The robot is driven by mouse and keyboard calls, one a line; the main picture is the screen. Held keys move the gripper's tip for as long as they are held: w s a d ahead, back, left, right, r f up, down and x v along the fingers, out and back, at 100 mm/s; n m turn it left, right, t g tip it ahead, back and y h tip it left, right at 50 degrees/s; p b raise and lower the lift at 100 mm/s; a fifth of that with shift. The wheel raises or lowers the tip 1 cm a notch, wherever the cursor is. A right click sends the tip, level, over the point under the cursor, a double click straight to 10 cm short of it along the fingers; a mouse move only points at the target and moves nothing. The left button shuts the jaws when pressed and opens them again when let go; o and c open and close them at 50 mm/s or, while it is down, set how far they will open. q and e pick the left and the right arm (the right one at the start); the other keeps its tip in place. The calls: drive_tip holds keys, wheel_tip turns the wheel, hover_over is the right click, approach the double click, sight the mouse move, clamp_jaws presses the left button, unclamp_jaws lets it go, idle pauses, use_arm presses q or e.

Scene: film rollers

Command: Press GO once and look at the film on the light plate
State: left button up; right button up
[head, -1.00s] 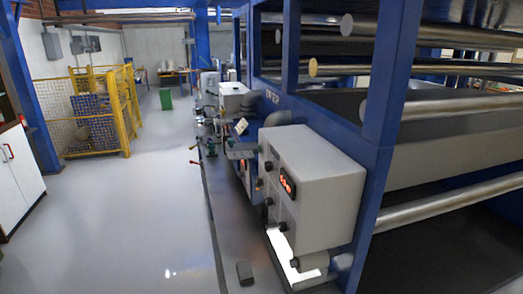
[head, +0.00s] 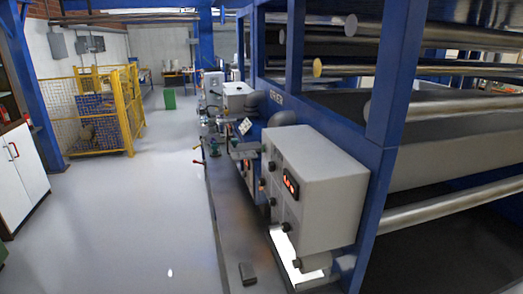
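A grey control box (head: 325,178) is fixed to the blue machine frame at centre right. On its left-facing side are a small display with red lit characters (head: 291,185) and several dark knobs or buttons (head: 272,166). I cannot read any GO label at this size. Below the box is a bright white lit surface (head: 284,243), probably the light plate; the box partly covers it, and I cannot make out film on it. Neither of my grippers is in view.
Blue uprights (head: 388,110) and long metal rollers (head: 450,109) fill the right. A small dark block (head: 247,273) lies on the low grey ledge. More machine units stand farther back. The floor (head: 150,210) at left is clear, bounded by a yellow cage (head: 132,110) and white cabinet (head: 22,170).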

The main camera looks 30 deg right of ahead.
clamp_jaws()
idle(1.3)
